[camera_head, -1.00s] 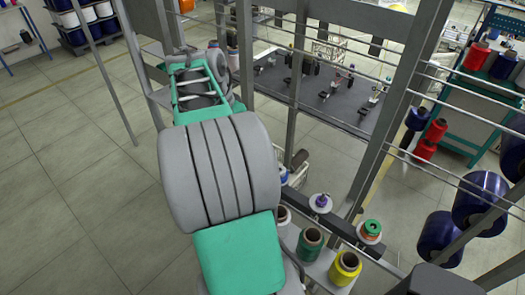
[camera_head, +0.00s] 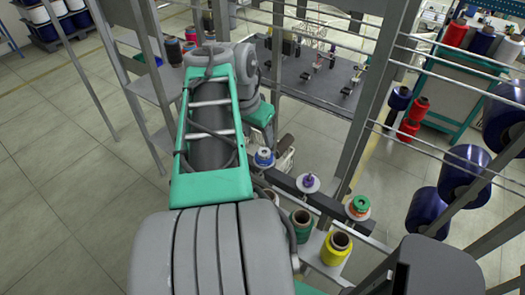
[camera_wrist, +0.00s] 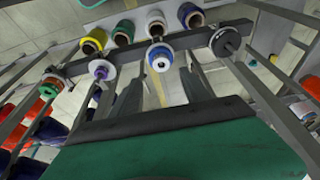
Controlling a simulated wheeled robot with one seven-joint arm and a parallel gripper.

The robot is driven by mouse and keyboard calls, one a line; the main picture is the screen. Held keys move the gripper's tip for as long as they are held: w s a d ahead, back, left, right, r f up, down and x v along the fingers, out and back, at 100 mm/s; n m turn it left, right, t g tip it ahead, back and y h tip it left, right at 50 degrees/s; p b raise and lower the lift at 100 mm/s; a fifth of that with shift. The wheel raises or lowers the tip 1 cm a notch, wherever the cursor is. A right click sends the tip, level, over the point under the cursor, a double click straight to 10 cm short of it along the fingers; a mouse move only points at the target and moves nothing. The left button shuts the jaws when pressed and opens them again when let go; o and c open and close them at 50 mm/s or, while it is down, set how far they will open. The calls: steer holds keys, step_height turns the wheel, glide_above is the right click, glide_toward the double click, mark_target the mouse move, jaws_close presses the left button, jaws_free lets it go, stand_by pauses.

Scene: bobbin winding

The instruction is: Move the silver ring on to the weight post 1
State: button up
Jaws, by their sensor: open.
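My gripper (camera_wrist: 160,92) is open, its two dark fingers spread apart in the wrist view. A white disc with a blue ring and a pale centre (camera_wrist: 160,58) shows between and beyond the fingertips; I cannot tell the gap. It also shows in the head view (camera_head: 264,158). A dark grey ring-shaped disc (camera_wrist: 225,41) sits at the bar's right in the wrist view. I cannot tell for sure which piece is the silver ring, or which post is weight post 1. The gripper is mostly hidden behind my arm in the head view.
Along the bar are a white disc with a purple piece (camera_head: 310,183) and an orange-green stack (camera_head: 360,206). Green (camera_head: 302,225) and yellow (camera_head: 336,247) thread cones stand in front. Metal frame posts (camera_head: 368,100) and horizontal rods are close by.

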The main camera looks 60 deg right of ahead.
mark_target(264, 153)
steer(key=b+x, duration=0.6)
steer(key=x, duration=0.3)
steer(key=shift+w, duration=0.15)
jaws_close()
stand_by(0.4)
steer(key=shift+r, duration=0.1)
steer(key=shift+r+p, duration=0.85)
steer(key=shift+r, duration=0.3)
